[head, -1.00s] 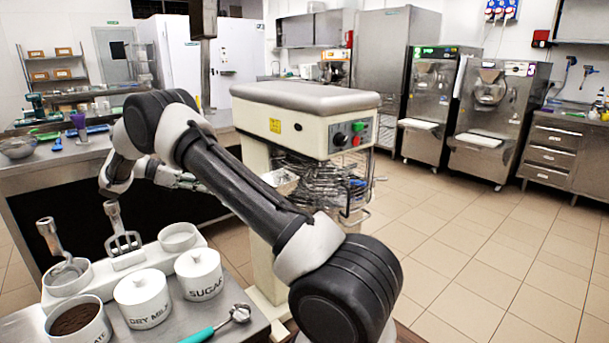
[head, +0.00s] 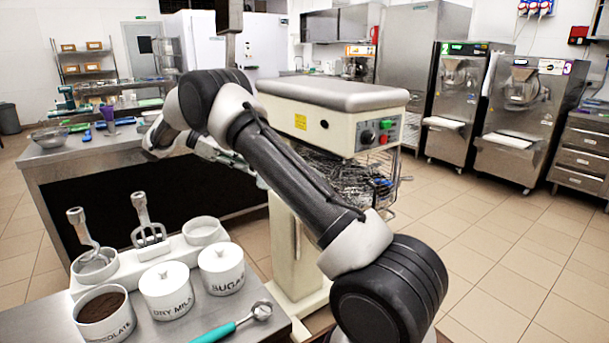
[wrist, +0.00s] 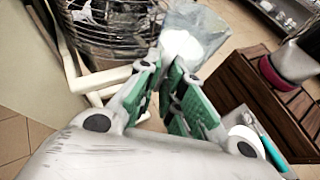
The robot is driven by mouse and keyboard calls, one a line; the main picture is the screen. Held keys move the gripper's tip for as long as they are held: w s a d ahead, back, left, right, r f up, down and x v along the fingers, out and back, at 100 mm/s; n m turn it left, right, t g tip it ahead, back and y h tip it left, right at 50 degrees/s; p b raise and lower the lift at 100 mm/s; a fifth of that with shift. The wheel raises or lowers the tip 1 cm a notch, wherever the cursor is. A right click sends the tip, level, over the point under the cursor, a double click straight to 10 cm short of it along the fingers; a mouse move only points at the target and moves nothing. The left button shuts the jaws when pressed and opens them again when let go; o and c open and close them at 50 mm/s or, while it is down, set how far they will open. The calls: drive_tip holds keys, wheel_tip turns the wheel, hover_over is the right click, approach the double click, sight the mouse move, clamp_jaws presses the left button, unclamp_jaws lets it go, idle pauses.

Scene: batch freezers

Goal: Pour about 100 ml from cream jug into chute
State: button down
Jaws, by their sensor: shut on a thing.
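In the wrist view, my gripper (wrist: 168,78) has green-padded fingers closed at the near side of a clear jug (wrist: 208,22) with white liquid in it. The jug appears to be the cream jug, but the fingers hide where they grip it. The jug is beside the wire guard (wrist: 105,20) of the planetary mixer. In the head view the mixer (head: 330,97) stands behind my arm, with its wire guard (head: 340,170) below the head. My arm hides most of the gripper there. I cannot make out the chute clearly in either view.
A steel table at front left carries a dry milk canister (head: 166,290), a sugar canister (head: 221,268), a chocolate tub (head: 103,315) and a teal-handled scoop (head: 230,328). Batch freezers (head: 520,120) stand at back right. Tiled floor is clear at right.

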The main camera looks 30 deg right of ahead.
drive_tip(key=r, duration=0.2)
drive_tip(key=s+d+r+t+y, duration=0.1)
drive_tip(key=r, duration=0.1)
drive_tip(key=s+r+t+y, duration=0.1)
drive_tip(key=r, duration=0.2)
drive_tip(key=shift+d+m, duration=0.2)
drive_tip(key=shift+m, duration=0.1)
drive_tip(key=s+r+t, duration=0.1)
drive_tip(key=s+d+r+y, duration=0.1)
drive_tip(key=d+r+t+y, duration=0.1)
drive_tip(key=shift+s+r+m+t, duration=0.3)
drive_tip(key=shift+s+r+m, duration=0.05)
drive_tip(key=shift+s+m, duration=0.05)
drive_tip(key=shift+s+d+r+t+y, duration=0.35)
drive_tip(key=shift+s+d+t+y, duration=0.2)
drive_tip(key=shift+s+t+y, duration=0.25)
drive_tip(key=shift+s+d+r+m+t+y, duration=0.1)
drive_tip(key=shift+s+d+m+t+y, duration=0.15)
drive_tip(key=shift+t, duration=0.25)
drive_tip(key=shift+s+d+r+t+y, duration=0.3)
drive_tip(key=shift+s+r+t+y, duration=0.15)
drive_tip(key=shift+s+r+t, duration=0.2)
drive_tip(key=shift+w+a+r, duration=0.1)
drive_tip(key=shift+w+a, duration=0.05)
drive_tip(key=shift+w, duration=0.05)
drive_tip(key=shift+s+d+m+t+y+p, duration=0.35)
drive_tip(key=shift+s+t+y, duration=0.15)
drive_tip(key=shift+t, duration=0.25)
